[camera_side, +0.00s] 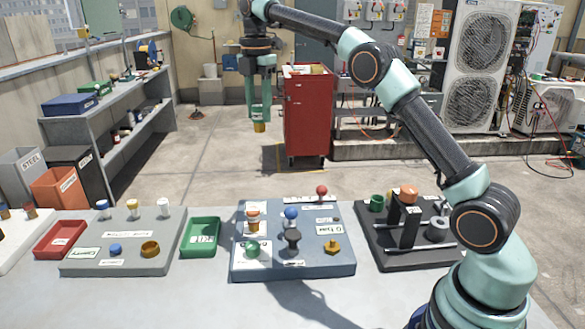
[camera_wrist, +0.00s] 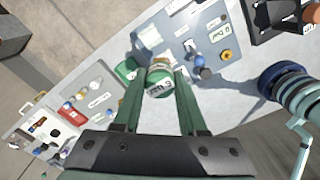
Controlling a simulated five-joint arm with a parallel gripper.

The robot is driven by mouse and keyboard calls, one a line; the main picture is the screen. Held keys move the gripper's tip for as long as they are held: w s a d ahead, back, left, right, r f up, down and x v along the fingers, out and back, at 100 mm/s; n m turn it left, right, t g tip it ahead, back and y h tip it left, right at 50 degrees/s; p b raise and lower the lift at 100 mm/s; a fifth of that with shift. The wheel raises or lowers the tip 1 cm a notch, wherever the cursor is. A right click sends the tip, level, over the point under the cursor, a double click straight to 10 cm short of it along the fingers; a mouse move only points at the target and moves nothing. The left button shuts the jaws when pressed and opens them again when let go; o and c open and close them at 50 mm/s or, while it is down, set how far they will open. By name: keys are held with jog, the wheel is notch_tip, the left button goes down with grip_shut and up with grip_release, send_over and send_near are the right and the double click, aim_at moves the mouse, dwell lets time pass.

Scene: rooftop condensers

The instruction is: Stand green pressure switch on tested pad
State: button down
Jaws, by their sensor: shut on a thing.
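My gripper (camera_side: 260,118) hangs high above the work surface, over the far side of the boards in the side view. It is shut on a small switch with a green body and a brass-coloured lower end (camera_side: 259,128). In the wrist view the held green switch (camera_wrist: 160,78) shows a white label between the fingertips. A second green round piece (camera_side: 252,250) sits at the front left of the blue-grey board (camera_side: 305,268). The board carries several white labels, too small to read, so I cannot tell which spot is the tested pad.
A green tray (camera_side: 201,252) and grey board (camera_side: 115,266) stand left. A dark fixture (camera_side: 395,262) stands right.

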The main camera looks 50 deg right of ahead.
jog(key=shift+w+a+f, duration=0.15)
jog(key=shift+w+f, duration=0.65)
jog(key=shift+w, duration=0.1)
jog(key=f, duration=1.4)
jog(key=w+f, duration=0.1)
jog(key=f, duration=0.6)
jog(key=shift+a+f, duration=0.15)
jog(key=shift+a, duration=0.05)
jog(key=shift+f, duration=0.15)
jog(key=shift+c, duration=2.3)
grip_release()
